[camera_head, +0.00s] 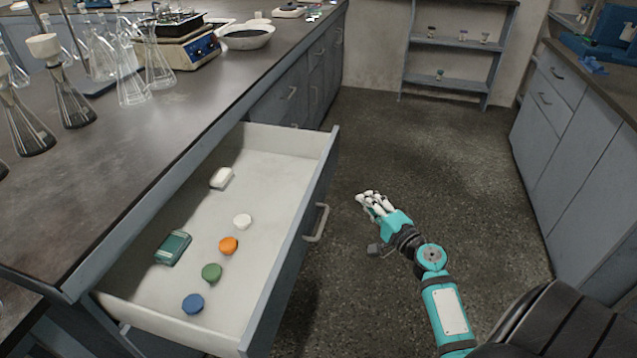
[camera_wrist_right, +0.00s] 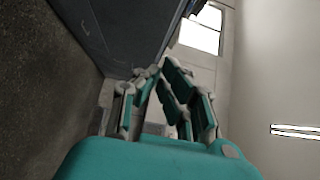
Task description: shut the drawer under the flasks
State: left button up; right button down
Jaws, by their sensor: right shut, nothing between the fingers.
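The drawer (camera_head: 320,175) stands pulled far out from the bench on the left in the head view. Its grey front carries a metal handle (camera_head: 317,223) facing right. Inside lie several small lids, a teal box (camera_head: 173,247) and a white block (camera_head: 222,178). Flasks (camera_head: 70,98) stand on the bench top above, at the upper left. My right gripper (camera_head: 364,198) is shut and empty, a short way right of the handle and apart from it. In the right wrist view its fingers (camera_wrist_right: 155,72) come together near a dark grey panel. My left gripper is not in view.
The bench top (camera_head: 110,175) runs along the left with a balance (camera_head: 178,42) and a bowl (camera_head: 246,37). Another cabinet row (camera_head: 560,125) stands on the right. A shelf unit (camera_head: 450,58) is at the back. The dark floor (camera_head: 440,140) between them is clear.

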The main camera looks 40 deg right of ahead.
send_near(323, 170)
jog(key=w+d, duration=0.2)
jog(key=d, duration=0.1)
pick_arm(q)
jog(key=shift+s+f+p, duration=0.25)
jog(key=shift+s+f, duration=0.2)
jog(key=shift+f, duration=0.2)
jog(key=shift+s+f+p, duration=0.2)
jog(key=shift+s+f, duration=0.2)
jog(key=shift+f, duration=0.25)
pick_arm(e)
jog(key=shift+w+a, duration=0.55)
jog(key=shift+w, duration=0.25)
jog(key=shift+w+a, duration=0.55)
jog(key=shift+w, duration=0.25)
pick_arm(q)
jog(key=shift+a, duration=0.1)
